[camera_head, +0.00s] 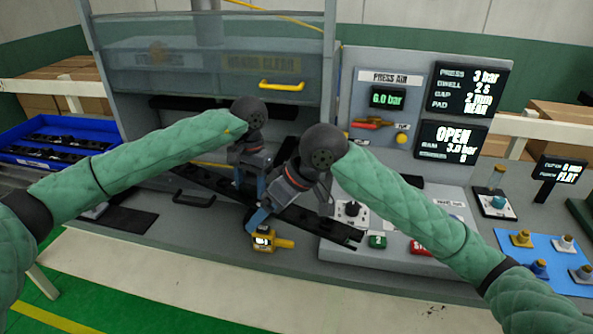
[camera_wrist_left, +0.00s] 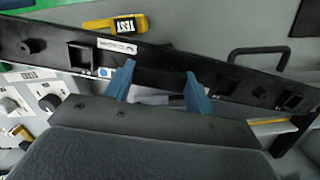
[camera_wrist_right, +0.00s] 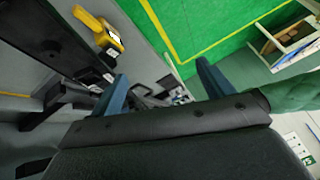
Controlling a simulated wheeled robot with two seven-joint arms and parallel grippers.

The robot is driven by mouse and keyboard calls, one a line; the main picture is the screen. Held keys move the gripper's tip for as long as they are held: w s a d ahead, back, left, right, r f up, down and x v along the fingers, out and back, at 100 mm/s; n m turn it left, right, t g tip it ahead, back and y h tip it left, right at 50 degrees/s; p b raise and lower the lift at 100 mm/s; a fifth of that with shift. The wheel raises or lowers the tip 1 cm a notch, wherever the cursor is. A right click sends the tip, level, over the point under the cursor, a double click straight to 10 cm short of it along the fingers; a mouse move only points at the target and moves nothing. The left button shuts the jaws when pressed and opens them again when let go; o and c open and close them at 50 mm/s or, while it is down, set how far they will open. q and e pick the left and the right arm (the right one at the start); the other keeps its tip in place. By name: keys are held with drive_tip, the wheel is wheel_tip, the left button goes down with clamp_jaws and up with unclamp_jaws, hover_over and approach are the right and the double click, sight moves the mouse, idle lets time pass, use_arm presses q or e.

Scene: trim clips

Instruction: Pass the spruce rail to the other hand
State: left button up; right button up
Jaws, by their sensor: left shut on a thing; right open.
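The rail (camera_head: 318,222) is long and black, with square sockets and a small white label that show in the left wrist view (camera_wrist_left: 160,62). It lies slantwise above the front of the bench. My left gripper (camera_head: 240,178) is shut on it toward its left part; in the left wrist view the blue fingers (camera_wrist_left: 158,90) meet its edge. My right gripper (camera_head: 260,205) is open beside the rail, near its middle. In the right wrist view the rail (camera_wrist_right: 58,42) passes left of the open fingers (camera_wrist_right: 163,88), not clearly between them.
A yellow test device (camera_head: 266,240) sits at the bench front under the rail. A press with a clear guard and yellow handle (camera_head: 282,86) stands behind. A control panel (camera_head: 390,235) is to the right. A blue bin (camera_head: 62,140) of dark parts is at left.

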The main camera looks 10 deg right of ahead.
drive_tip(key=w+d+r+t+h, duration=0.2)
drive_tip(key=w+d+r+h, duration=0.1)
drive_tip(key=w+d+r, duration=0.3)
drive_tip(key=x, duration=0.4)
drive_tip(key=d+x, duration=0.1)
drive_tip(key=x, duration=0.7)
drive_tip(key=shift+w+d+f, duration=0.15)
drive_tip(key=shift+f, duration=0.4)
drive_tip(key=shift+c, duration=0.2)
drive_tip(key=c, duration=1.1)
use_arm(q)
drive_tip(key=o, duration=1.3)
drive_tip(key=shift+c, duration=0.2)
use_arm(e)
drive_tip(key=shift+c, duration=0.6)
use_arm(q)
drive_tip(key=shift+r, duration=0.1)
